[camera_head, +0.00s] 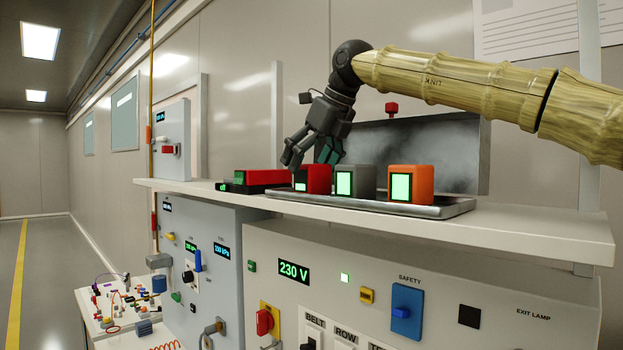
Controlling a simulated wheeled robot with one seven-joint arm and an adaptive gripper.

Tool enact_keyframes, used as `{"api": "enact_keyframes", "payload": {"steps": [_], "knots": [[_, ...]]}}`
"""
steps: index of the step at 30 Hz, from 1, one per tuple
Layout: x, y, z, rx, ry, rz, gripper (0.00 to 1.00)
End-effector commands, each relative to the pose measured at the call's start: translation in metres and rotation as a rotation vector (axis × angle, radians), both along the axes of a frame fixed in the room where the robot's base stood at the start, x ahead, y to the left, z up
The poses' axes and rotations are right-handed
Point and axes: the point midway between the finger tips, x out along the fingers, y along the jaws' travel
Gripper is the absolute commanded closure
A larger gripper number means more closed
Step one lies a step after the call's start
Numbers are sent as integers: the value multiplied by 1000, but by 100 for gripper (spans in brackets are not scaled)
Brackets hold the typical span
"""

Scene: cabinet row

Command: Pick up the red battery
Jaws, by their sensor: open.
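The red battery (317,180) is a small upright block with a lit green panel on its front. It stands at the left end of a metal tray (440,209) on the white shelf. A grey battery (369,182) and an orange battery (422,183) stand to its right on the same tray. My gripper (312,157) is open and points down, with its fingers just above and around the top of the red battery. I cannot tell whether the fingers touch it. My arm reaches in from the upper right.
A flat red-and-black device (258,180) with a green display lies on the shelf (540,225) just left of the tray. A dark panel (460,150) stands behind the batteries. The shelf's right part is clear. Control cabinets (430,265) stand below, and a cluttered bench (115,315) is lower left.

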Motion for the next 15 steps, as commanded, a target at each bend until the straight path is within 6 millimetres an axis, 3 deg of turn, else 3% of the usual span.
{"api": "enact_keyframes", "payload": {"steps": [6, 15], "knots": [[11, 4, -26, 0, 3, 1, 11], [15, 10, -38, 1, 1, 3, 11]]}}
